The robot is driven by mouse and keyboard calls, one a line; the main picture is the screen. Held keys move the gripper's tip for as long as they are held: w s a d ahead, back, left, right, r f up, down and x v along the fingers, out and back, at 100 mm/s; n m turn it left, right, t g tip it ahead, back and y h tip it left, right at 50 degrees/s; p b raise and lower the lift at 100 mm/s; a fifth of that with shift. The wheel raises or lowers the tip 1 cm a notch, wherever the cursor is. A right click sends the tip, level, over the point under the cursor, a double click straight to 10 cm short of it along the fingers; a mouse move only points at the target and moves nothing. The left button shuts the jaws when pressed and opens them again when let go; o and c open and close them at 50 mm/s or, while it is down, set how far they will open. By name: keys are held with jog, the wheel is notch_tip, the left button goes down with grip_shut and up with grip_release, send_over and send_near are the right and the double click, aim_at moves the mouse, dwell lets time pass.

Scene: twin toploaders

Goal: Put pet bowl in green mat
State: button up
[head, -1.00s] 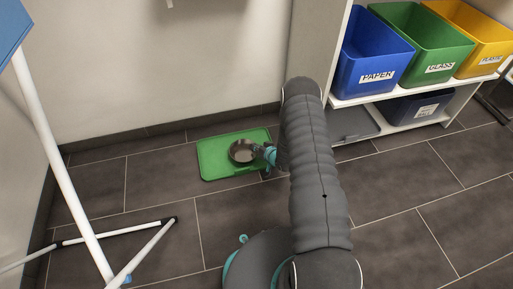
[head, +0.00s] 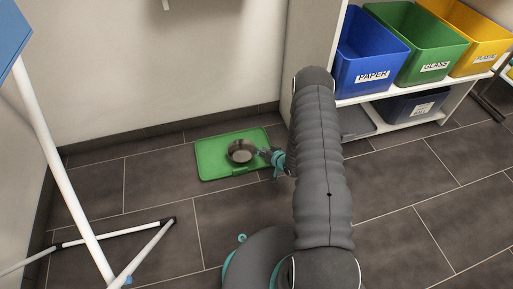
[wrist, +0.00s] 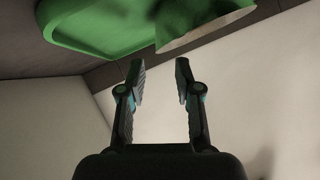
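The pet bowl (head: 241,151), a round grey metal dish, rests upright on the green mat (head: 213,170), a rectangular mat with a raised rim on the floor by the wall. My gripper (head: 264,154) is just right of the bowl, over the mat's right part. In the wrist view my gripper (wrist: 159,68) is open, with nothing between its fingers. The green mat (wrist: 100,22) fills the top left there, and the bowl's shiny side (wrist: 205,22) seems to show beyond the fingertips, apart from them. Part of the bowl is cut off in that view.
A white-legged stand (head: 58,150) is on the left. A white shelf (head: 400,92) on the right holds blue (head: 368,75), green (head: 436,68) and yellow (head: 487,57) bins, with a dark bin below. The tiled floor before the mat is clear.

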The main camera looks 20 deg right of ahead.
jog(key=v, duration=0.4)
jog(key=shift+s+r, duration=0.2)
jog(key=shift+s, duration=0.05)
jog(key=w+d+r+n+g+h, duration=0.1)
jog(key=w+r, duration=0.1)
jog(key=r, duration=0.6)
jog(key=w+d+r+h, duration=0.2)
jog(key=w+r, duration=0.1)
jog(key=r, duration=0.4)
jog(key=s+a+r+g+h, duration=0.1)
jog(key=s+r, duration=0.1)
jog(key=r, duration=0.7)
jog(key=s+r+g+h, duration=0.1)
jog(key=s+r, duration=0.2)
jog(key=r, duration=0.7)
jog(key=s+a+r+g+h, duration=0.1)
jog(key=s+a+r, duration=0.1)
jog(key=s+r, duration=0.45)
jog(key=s+a+r, duration=0.3)
jog(key=s+r, duration=0.3)
jog(key=s, duration=0.1)
jog(key=s+a+r+g, duration=0.1)
jog(key=s+a+r, duration=0.1)
jog(key=s, duration=0.6)
jog(key=s+a+r+y, duration=0.1)
jog(key=s+a+r, duration=0.1)
jog(key=s, duration=0.7)
jog(key=shift+s+a+g+y, duration=0.3)
jog(key=shift+a+g, duration=0.1)
jog(key=shift+a, duration=0.2)
